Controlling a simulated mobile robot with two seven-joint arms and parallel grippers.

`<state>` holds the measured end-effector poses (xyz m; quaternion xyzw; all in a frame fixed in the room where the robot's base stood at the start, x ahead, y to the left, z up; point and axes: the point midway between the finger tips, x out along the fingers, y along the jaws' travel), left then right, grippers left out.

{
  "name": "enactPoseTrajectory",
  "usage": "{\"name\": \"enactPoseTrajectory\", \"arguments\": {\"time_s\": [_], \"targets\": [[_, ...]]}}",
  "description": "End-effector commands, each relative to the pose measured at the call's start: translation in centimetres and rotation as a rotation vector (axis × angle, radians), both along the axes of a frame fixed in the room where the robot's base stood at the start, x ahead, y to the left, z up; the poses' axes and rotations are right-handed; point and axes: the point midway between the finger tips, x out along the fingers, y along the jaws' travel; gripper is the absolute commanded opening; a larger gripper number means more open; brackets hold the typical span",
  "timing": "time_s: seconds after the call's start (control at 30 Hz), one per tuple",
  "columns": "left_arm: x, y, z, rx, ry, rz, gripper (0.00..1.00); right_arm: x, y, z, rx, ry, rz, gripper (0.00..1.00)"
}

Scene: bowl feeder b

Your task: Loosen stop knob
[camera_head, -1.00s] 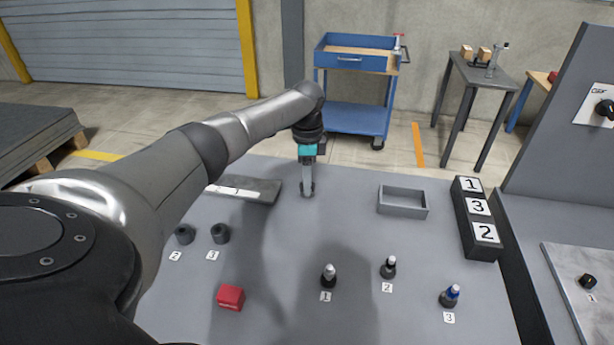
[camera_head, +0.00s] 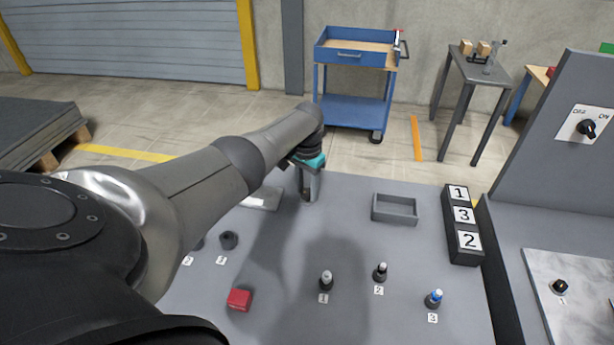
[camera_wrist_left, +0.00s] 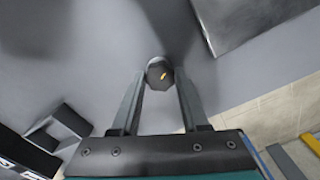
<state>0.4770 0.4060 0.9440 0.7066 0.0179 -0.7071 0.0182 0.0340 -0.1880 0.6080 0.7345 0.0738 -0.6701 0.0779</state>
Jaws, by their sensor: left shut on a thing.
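The stop knob (camera_wrist_left: 160,73) appears to be the small dark round knob with a yellow mark between my left fingertips in the left wrist view. My left gripper (camera_wrist_left: 160,80) is shut on it, with one finger on each side. In the head view my left gripper (camera_head: 307,198) points down at the far part of the grey table, and its fingers hide the knob there. My right gripper is not in view.
A sloped plate (camera_head: 262,199) is left of the gripper; a grey open tray (camera_head: 395,219) is right. Nearer are several small numbered parts, such as the blue-topped one (camera_head: 434,299), and a red block (camera_head: 239,299). A switch panel (camera_head: 545,150) rises at right.

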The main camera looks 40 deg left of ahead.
Motion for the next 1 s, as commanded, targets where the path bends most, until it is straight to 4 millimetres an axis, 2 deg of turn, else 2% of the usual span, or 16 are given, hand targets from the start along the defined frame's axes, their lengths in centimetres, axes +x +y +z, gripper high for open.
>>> {"name": "enactPoseTrajectory", "arguments": {"time_s": [0.5,0.73,1.0], "targets": [[0.1,-0.2,0.0,-0.003,-0.001,0.457,0.0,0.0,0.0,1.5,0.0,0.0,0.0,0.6],[0.1,-0.1,0.0,-0.002,-0.001,0.588,0.0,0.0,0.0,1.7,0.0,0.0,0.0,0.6],[0.1,-0.1,0.0,0.0,-0.001,0.662,0.0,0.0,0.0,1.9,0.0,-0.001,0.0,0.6]]}}
